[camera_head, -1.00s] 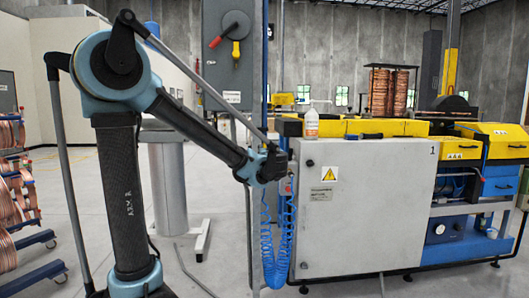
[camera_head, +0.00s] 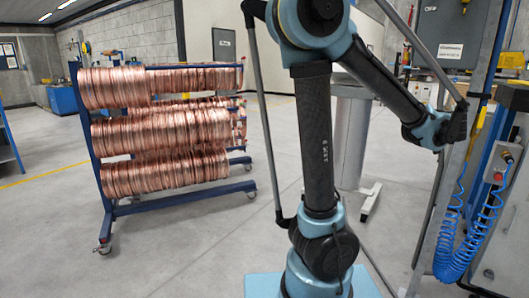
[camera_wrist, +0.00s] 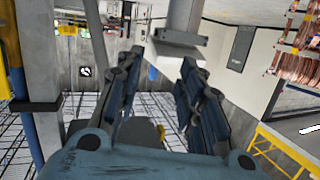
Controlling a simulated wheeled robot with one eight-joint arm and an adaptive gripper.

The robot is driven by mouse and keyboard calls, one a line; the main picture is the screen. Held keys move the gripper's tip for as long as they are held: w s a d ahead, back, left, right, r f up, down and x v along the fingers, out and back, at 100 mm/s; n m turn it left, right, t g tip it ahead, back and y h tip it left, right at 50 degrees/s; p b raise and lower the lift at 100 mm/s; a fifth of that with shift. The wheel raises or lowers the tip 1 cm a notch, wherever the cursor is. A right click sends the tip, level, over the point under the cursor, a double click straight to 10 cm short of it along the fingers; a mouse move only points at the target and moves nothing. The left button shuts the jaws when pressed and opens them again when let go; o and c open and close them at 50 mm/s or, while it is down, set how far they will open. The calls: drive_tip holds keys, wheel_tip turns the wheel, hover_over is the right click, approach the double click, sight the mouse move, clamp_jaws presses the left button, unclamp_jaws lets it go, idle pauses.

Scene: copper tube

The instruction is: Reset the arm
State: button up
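My gripper (camera_wrist: 159,62) shows in the wrist view with its two dark blue-grey fingers spread apart. Nothing sits between them, so it is open and empty. My arm (camera_head: 317,140) stands upright in the head view, with its forearm sloping down to the right. The wrist picture looks upside down, with ceiling beams at the bottom. Copper tube coils (camera_head: 165,130) hang in three rows on a blue wheeled rack (camera_head: 180,203), left of my arm and apart from it. Copper coils also show at the wrist view's upper right (camera_wrist: 295,48).
A grey metal column (camera_head: 350,130) stands behind my arm. At the right are a panel with a coiled blue hose (camera_head: 470,225) and a grey cabinet (camera_head: 450,38). The floor in front of the rack is clear. Blue benches stand far left.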

drive_tip(key=w+a+f+n+g+y, duration=0.1)
drive_tip(key=w+a+f+g+y, duration=0.2)
drive_tip(key=a, duration=0.8)
drive_tip(key=a+f+n+y, duration=0.2)
drive_tip(key=a+f, duration=0.2)
drive_tip(key=a, duration=0.7)
drive_tip(key=w+a+f+n+g+y, duration=0.1)
drive_tip(key=w+a+f+g+y, duration=0.2)
drive_tip(key=a, duration=0.8)
drive_tip(key=s+a+f+g+h, duration=0.1)
drive_tip(key=s+a+f+g, duration=0.2)
drive_tip(key=s+a+f, duration=0.4)
drive_tip(key=s+a+f+n+g+h, duration=0.1)
drive_tip(key=s+a+f+g, duration=0.2)
drive_tip(key=s+a+f, duration=0.4)
drive_tip(key=s+f, duration=0.2)
drive_tip(key=s, duration=0.5)
drive_tip(key=shift+a+n, duration=0.15)
drive_tip(key=shift+n, duration=0.15)
drive_tip(key=shift+f, duration=0.1)
